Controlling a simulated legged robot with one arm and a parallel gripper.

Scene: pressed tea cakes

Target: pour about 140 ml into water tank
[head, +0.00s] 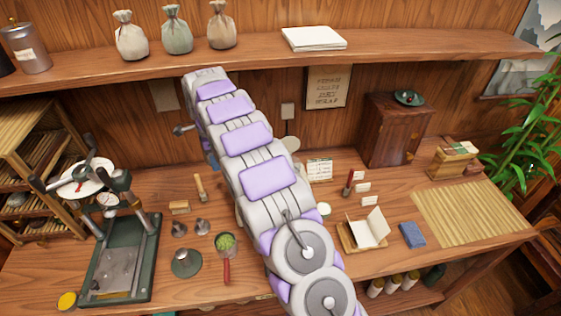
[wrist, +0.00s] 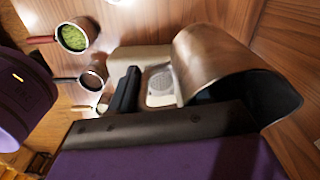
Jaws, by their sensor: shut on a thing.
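A copper-coloured metal vessel (wrist: 215,52) fills the right of the wrist view. Its dark open mouth points right and its body looks tipped; I cannot see its contents or any stream. My gripper (wrist: 148,108) shows as a dark bar and purple housing at the bottom of the wrist view, shut at the vessel's side; the exact contact is hidden. A pale beige fixture with a round grille (wrist: 160,82) lies beside and beyond the vessel. It may be the water tank, but I cannot tell. In the head view, my arm hides the gripper and vessel.
A red-handled bowl of green leaves (head: 225,243) and a press stand (head: 122,250) are left of my arm. A shelf (head: 380,47) runs above.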

